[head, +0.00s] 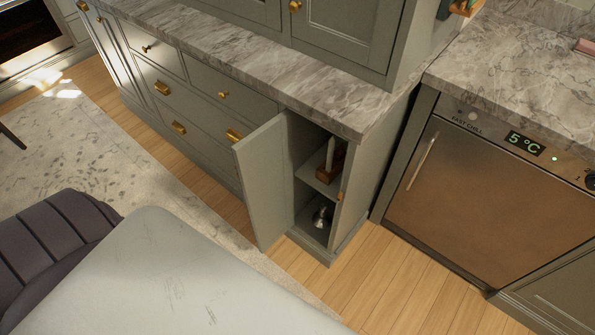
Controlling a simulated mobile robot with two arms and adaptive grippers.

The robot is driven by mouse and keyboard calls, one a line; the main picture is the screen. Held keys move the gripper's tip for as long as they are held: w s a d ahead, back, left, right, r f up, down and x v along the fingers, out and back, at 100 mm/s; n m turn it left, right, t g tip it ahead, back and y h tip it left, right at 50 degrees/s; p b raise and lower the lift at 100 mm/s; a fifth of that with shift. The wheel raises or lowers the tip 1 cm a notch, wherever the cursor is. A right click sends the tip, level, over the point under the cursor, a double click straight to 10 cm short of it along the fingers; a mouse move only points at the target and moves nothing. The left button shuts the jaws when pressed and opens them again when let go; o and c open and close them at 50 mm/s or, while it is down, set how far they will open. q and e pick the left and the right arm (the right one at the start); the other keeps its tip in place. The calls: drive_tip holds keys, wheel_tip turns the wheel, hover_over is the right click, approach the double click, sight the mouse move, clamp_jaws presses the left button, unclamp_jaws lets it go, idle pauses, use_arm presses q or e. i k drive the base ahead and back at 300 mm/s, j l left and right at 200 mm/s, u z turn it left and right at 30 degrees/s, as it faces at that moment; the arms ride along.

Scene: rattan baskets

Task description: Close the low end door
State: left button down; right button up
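The low end cabinet (318,255) stands at the right end of the long grey-green counter unit, under its marble top. A plain grey-green door panel (264,188) stands swung out at the left of its opening, so the inside shows. A small brass knob (340,196) sits by the right edge of the opening; I cannot tell which panel bears it. Inside, a wooden holder (331,162) with a pale upright item stands on the upper shelf, and a shiny metal item (322,216) is below. Neither of my grippers is in view.
A grey scuffed surface (165,280) fills the lower front, with a dark ribbed chair (45,240) at left. Wooden floor (375,285) is clear before the cabinet and the steel chiller (490,200) at right. Closed drawers (215,110) lie to the left.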

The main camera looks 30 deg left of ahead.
sight(263, 159)
drive_tip(key=j+z, duration=0.95)
drive_tip(key=k+j, duration=0.1)
drive_tip(key=j, duration=0.3)
drive_tip(key=k+j+z, duration=0.1)
drive_tip(key=j, duration=0.35)
drive_tip(key=k+j, duration=0.1)
drive_tip(key=j, duration=0.3)
drive_tip(key=k+j+z, duration=0.1)
drive_tip(key=j, duration=0.3)
drive_tip(key=k+j, duration=0.15)
drive_tip(key=j, duration=0.25)
drive_tip(key=k+j+z, duration=0.1)
drive_tip(key=j, duration=0.3)
